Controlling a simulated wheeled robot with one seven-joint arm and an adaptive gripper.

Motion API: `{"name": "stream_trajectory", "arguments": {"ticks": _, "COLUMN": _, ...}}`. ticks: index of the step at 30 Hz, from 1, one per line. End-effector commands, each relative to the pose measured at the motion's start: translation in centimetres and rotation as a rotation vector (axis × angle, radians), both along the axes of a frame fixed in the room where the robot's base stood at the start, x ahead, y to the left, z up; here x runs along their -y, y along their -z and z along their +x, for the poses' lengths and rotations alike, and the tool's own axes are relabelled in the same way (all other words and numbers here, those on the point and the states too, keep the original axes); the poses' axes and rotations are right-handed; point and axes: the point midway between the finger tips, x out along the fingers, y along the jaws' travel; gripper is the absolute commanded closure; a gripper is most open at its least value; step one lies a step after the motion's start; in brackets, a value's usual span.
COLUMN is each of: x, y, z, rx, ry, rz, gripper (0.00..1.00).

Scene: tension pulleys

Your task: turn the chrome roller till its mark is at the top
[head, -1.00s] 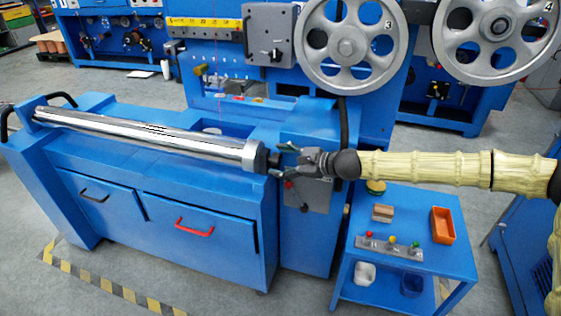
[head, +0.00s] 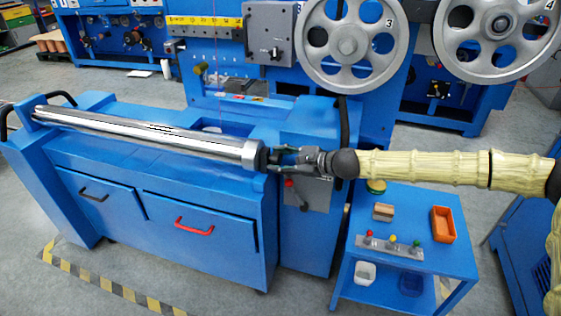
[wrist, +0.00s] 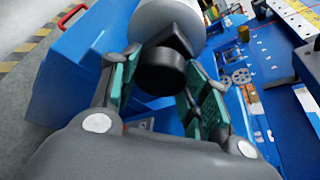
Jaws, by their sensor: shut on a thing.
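The chrome roller (head: 120,126) lies across the top of the blue machine, its right end towards my gripper (head: 274,160). A short dark streak shows on its upper side near the middle; I cannot tell whether it is the mark or a reflection. In the wrist view the roller's pale end (wrist: 168,18) is at the top, with a black shaft end (wrist: 160,72) sticking out towards me. My gripper's green-padded fingers (wrist: 158,85) stand on either side of this shaft end and are shut on it. The fingers hide part of the shaft end in the head view.
A small blue table (head: 400,262) stands at the lower right with an orange bin (head: 443,225) and a panel of coloured buttons (head: 389,246). A grey plate with a red knob (head: 289,184) is just below my gripper. Big spoked wheels (head: 350,45) stand behind.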

Motion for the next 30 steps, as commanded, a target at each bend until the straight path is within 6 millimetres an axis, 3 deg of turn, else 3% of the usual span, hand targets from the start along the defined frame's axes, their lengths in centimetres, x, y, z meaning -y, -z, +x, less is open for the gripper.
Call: {"name": "stream_trajectory", "arguments": {"ticks": 30, "x": -0.01, "y": 0.77, "z": -0.12, "rx": 0.483, "ry": 0.001, "rz": -0.155, "gripper": 0.78}}
